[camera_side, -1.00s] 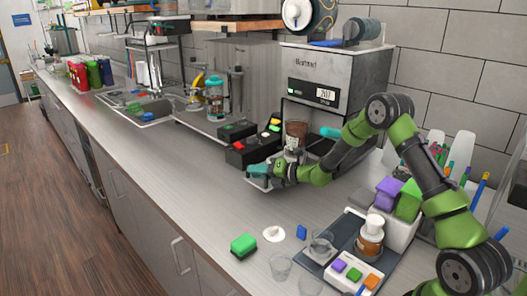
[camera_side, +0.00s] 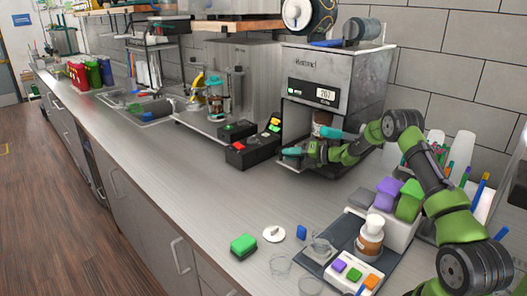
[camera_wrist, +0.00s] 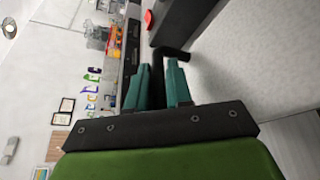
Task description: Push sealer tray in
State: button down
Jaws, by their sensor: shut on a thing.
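The cup sealer (camera_side: 338,78) is a grey metal machine with a lit display, at the upper middle of the side view. A cup with brown contents (camera_side: 321,120) stands in its tray, inside the front opening under the head. My gripper (camera_side: 293,152) is at the front of the opening, low beside the cup. In the wrist view my gripper (camera_wrist: 158,76) has its teal fingers shut on the black tray handle (camera_wrist: 172,53). In the side view the fingers and arm hide the handle and most of the tray.
A black button box (camera_side: 250,150) with red and green buttons stands just left of the sealer. A green sponge (camera_side: 243,245), a white lid (camera_side: 273,234) and clear cups lie nearer the front. A dark mat (camera_side: 315,262) holds another cup. The middle counter is clear.

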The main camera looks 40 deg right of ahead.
jog(key=shift+s+d+f, duration=0.15)
jog(key=shift+d+f, duration=0.1)
jog(key=shift+d, duration=0.25)
jog(key=c, duration=1.1)
grip_release()
jog(key=shift+r, duration=0.1)
